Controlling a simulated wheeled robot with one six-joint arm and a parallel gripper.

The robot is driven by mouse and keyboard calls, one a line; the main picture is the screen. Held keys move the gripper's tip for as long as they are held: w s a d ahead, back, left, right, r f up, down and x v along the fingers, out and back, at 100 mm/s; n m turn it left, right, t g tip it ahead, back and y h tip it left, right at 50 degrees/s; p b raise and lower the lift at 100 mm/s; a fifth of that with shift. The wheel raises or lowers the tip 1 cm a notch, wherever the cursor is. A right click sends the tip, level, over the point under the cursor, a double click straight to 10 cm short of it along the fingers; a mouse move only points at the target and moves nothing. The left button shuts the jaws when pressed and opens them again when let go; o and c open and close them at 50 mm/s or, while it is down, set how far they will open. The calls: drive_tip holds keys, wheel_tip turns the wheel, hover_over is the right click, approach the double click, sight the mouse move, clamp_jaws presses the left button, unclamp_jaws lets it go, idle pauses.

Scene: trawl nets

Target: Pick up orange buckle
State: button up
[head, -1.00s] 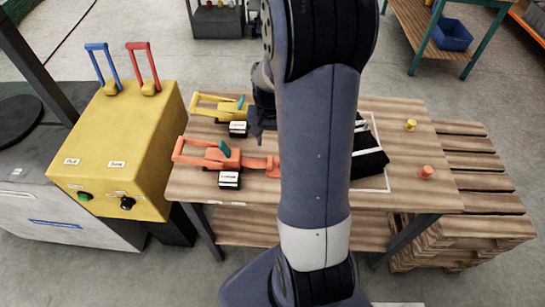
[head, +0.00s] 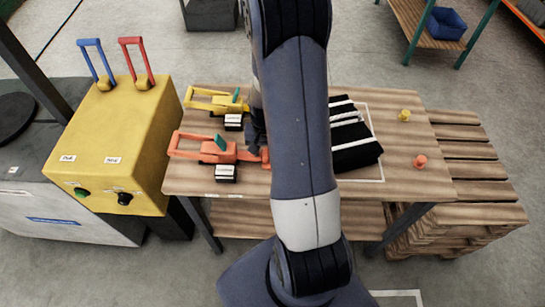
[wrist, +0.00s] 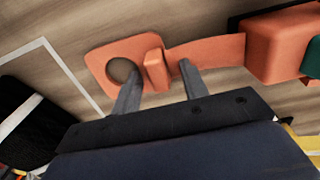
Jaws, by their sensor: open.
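The orange buckle (head: 212,149) lies on the wooden table, with a looped handle at its left and a flat strap end at its right. In the wrist view its flat end with a round hole and a raised ridge (wrist: 155,70) lies just beyond my gripper (wrist: 157,80). The two fingers are apart, one on each side of the ridge. I cannot tell whether they touch it. In the head view my arm hides part of the strap end. A yellow buckle (head: 212,101) lies behind the orange one.
A black folded bundle with white stripes (head: 353,155) lies right of my arm inside a white outline. A small yellow peg (head: 404,115) and an orange peg (head: 420,161) stand at the table's right. A yellow control box (head: 115,150) with levers stands at the left.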

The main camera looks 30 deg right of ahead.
clamp_jaws()
idle(0.3)
